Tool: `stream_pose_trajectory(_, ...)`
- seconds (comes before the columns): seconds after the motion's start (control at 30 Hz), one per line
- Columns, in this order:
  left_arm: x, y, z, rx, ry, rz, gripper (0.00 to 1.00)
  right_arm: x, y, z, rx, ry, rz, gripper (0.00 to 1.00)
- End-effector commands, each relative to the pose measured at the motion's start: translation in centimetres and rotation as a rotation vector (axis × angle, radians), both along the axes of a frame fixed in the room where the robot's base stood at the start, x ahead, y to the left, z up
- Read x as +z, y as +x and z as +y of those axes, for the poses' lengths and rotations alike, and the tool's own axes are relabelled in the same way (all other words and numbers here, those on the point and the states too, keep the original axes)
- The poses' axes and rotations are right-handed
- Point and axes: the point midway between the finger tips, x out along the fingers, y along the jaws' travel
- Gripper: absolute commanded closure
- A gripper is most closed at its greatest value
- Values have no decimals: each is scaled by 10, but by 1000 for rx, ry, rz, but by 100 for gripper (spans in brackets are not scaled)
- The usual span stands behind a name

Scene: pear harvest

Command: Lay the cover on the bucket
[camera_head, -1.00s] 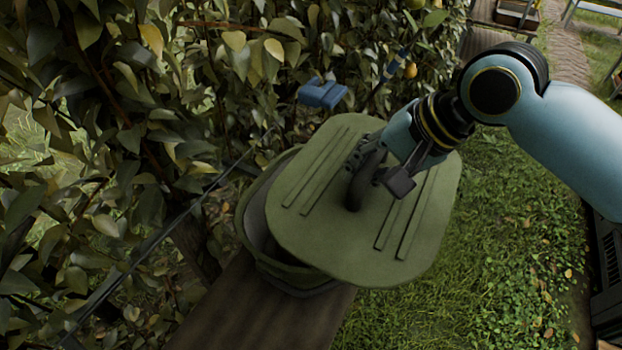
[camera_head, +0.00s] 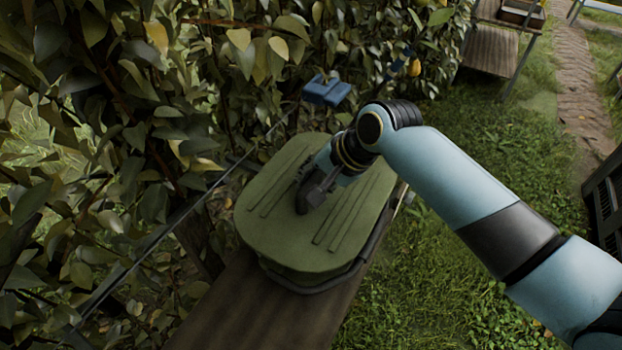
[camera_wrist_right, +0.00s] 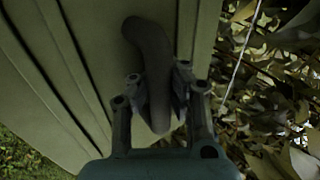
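The green cover (camera_head: 270,230) with raised ribs lies over the green bucket (camera_head: 300,283), whose lower rim shows below the cover's near edge in the head view. From here I cannot tell whether the cover is fully seated. My right gripper (camera_head: 307,200) is shut on the dark curved handle at the cover's middle. In the right wrist view the handle (camera_wrist_right: 150,60) passes between the fingers of the right gripper (camera_wrist_right: 155,95), with the cover's ribbed face (camera_wrist_right: 90,60) behind. My left gripper is not in view.
The bucket stands on a brown wooden plank (camera_head: 255,315). A leafy hedge (camera_head: 130,130) stands close on the left, with a thin dark line in front of it. A blue object (camera_head: 326,90) hangs behind. Grass (camera_head: 450,260) is open on the right; a black crate (camera_head: 606,205) stands at the right edge.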

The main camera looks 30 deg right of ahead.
Motion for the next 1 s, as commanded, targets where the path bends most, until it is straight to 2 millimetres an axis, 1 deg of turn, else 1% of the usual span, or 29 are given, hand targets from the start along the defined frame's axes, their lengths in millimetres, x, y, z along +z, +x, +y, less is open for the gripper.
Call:
stream_pose_trajectory(0.2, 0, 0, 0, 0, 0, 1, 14, -2, 0, 0, 0, 1, -1, 100)
stream_pose_trajectory(0.43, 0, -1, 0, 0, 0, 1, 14, -2, 0, 0, 0, 0, 0, 69)
stream_pose_trajectory(0.67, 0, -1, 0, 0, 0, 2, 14, -2, 0, 0, 0, 0, 0, 69)
stream_pose_trajectory(0.77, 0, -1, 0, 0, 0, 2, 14, 2, -1, -1, 0, -1, 1, 69)
stream_pose_trajectory(0.87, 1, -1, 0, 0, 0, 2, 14, 13, -8, -5, 1, -2, -1, 69)
stream_pose_trajectory(1.0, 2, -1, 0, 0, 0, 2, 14, 39, -22, -14, 1, -3, -3, 69)
